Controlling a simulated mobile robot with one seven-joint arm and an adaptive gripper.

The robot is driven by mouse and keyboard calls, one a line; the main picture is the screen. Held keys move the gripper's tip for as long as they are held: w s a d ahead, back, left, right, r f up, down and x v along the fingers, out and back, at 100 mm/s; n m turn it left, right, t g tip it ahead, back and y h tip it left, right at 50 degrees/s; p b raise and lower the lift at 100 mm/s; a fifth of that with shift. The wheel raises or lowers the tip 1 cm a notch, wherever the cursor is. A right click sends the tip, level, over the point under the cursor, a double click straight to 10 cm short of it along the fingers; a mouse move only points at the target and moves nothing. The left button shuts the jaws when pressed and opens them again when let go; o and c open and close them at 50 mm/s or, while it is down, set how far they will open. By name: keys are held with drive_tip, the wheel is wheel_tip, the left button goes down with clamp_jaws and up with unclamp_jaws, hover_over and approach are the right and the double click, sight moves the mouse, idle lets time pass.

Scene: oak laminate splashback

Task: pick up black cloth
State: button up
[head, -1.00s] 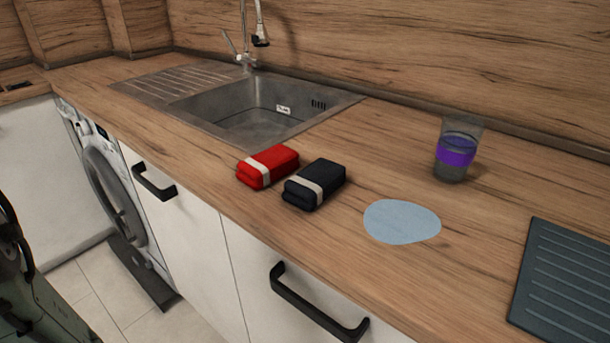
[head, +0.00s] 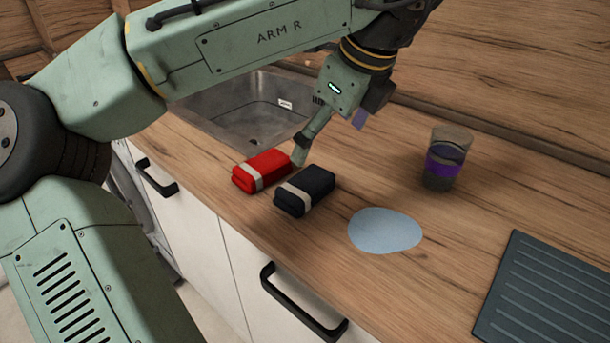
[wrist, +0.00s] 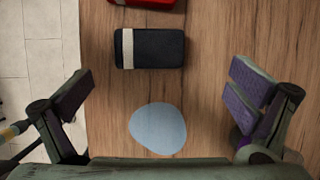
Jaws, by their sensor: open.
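The black cloth (head: 306,190) is a folded, dark bundle with a pale band, lying on the wooden counter. In the wrist view the black cloth (wrist: 158,48) lies in the upper middle, ahead of the fingertips and within the sideways gap between them. My gripper (head: 333,138) is open and empty, over the counter near the cloth and apart from it as far as the wrist view shows. In the wrist view its two purple-padded fingers (wrist: 162,90) are spread wide to left and right.
A red folded cloth (head: 262,171) with a pale band lies just left of the black one. A light blue flat patch (head: 385,231) lies to its right. A glass with a purple band (head: 444,160) and a dark ridged mat (head: 545,295) stand farther right. A sink (head: 235,110) is behind.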

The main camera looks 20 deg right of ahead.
hover_over(306, 181)
drive_tip(key=s, duration=0.2)
drive_tip(key=shift+g+y, duration=0.3)
drive_tip(key=shift+y, duration=0.1)
drive_tip(key=f, duration=0.4)
drive_tip(key=shift+w+d+f, duration=0.25)
drive_tip(key=shift+d+f, duration=0.1)
drive_tip(key=shift+f, duration=0.05)
drive_tip(key=shift+d+x, duration=0.1)
drive_tip(key=shift+x, duration=1.35)
drive_tip(key=shift+d+x, duration=0.15)
drive_tip(key=shift+x, duration=1.25)
drive_tip(key=shift+s+f, duration=0.1)
drive_tip(key=shift+c, duration=0.5)
drive_tip(key=c, duration=0.8)
drive_tip(key=shift+o, duration=0.2)
